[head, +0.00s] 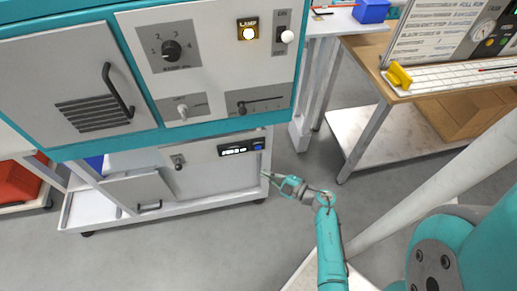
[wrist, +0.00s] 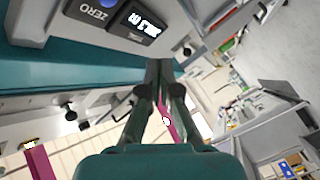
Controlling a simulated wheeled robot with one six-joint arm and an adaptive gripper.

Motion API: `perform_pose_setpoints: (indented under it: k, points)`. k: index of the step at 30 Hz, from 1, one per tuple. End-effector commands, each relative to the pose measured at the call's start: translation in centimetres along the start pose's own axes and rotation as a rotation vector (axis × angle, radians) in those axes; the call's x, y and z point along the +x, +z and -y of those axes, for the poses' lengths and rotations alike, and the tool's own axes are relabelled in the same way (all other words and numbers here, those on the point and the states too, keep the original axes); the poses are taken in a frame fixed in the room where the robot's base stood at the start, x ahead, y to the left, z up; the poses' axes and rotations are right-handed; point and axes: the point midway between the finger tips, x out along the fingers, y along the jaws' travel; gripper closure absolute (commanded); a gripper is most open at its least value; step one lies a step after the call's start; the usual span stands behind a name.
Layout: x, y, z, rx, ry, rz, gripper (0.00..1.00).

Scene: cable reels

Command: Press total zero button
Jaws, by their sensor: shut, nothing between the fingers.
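The total zero button is a blue button (head: 258,144) at the right end of a small black counter with a lit white display (head: 234,150), set in the panel under the teal cabinet. In the wrist view the blue button (wrist: 108,4) is partly cut off at the top edge, above the word ZERO, beside the lit display (wrist: 139,23). My gripper (head: 266,176) is shut and empty, a little below and right of the button in the head view. In the wrist view its fingertips (wrist: 159,66) point up, below and right of the display, apart from the button.
The teal cabinet (head: 190,135) carries a rotary knob (head: 171,49), a lit lamp (head: 249,33), a switch (head: 287,36) and a slider (head: 243,107). A small black knob (head: 178,161) sits left of the counter. A wooden bench (head: 374,57) stands right. Grey floor between is open.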

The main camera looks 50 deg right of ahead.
Motion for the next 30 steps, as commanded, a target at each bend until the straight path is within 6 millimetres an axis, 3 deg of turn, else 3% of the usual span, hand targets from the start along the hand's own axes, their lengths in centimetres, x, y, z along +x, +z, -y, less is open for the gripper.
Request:
perform_pose_setpoints:
  k: [18, 30]
  points:
    - [4.9, 3.5, -3.6, -0.001, 0.001, -0.001, 1.00]
    - [5.6, 4.0, -4.1, 0.000, 0.001, 0.000, 1.00]
